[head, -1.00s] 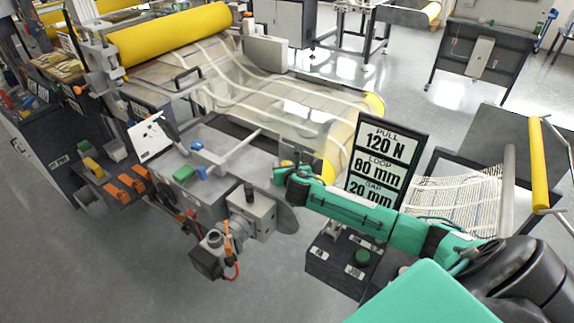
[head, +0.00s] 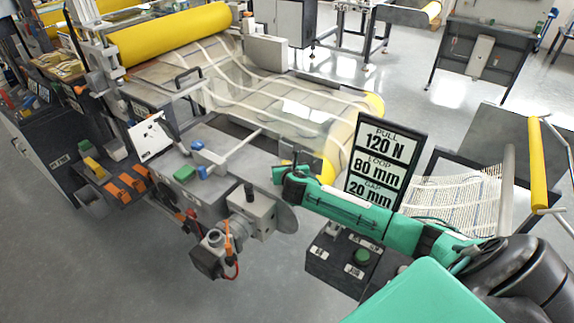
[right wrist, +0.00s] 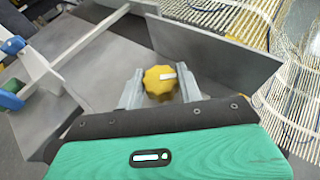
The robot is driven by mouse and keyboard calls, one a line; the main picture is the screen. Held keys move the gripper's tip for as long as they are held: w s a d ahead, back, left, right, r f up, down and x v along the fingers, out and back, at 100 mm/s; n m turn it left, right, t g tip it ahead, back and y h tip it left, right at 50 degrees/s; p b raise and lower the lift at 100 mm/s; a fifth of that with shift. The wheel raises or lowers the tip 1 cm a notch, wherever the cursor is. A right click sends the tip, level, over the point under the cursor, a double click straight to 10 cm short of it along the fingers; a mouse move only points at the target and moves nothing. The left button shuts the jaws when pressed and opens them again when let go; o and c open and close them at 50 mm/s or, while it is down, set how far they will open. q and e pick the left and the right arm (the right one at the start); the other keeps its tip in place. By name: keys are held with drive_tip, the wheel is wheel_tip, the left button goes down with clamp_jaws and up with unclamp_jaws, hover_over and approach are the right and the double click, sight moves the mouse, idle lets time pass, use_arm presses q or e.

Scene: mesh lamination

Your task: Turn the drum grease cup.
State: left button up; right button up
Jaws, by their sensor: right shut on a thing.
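The drum grease cup is a yellow lobed knob (right wrist: 158,84) with a white mark on its top, in the middle of the right wrist view. My right gripper (right wrist: 161,88) has one grey finger on each side of the cup and is shut on it. In the head view my right gripper (head: 286,173) is at the near end of the yellow drum (head: 336,150). The cup is mostly hidden there by the gripper. My left gripper is not in view.
A grey machine housing (head: 215,165) is left of the gripper. Open floor (head: 110,265) shows at lower left.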

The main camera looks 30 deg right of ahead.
drive_tip(key=shift+a+r+m+g+h+p, duration=0.1)
drive_tip(key=shift+m+g+h+p, duration=0.2)
drive_tip(key=shift+m+h+p, duration=0.2)
drive_tip(key=shift+a+r+m+g+h+p, duration=0.1)
drive_tip(key=shift+m+g+h+p, duration=0.25)
drive_tip(key=shift+m+h, duration=0.15)
drive_tip(key=shift+w+m+g+h+p, duration=0.15)
drive_tip(key=shift+m+g+h+p, duration=0.7)
drive_tip(key=shift+m+h, duration=0.3)
drive_tip(key=shift+f+m+g+h+p, duration=0.1)
drive_tip(key=shift+m+g+h+p, duration=0.3)
drive_tip(key=shift+m+g+h, duration=0.55)
drive_tip(key=shift+w+m+g+h, duration=0.1)
drive_tip(key=shift+m+g+h, duration=0.2)
drive_tip(key=shift+m+g, duration=0.8)
drive_tip(key=o, duration=1)
drive_tip(key=shift+a, duration=0.1)
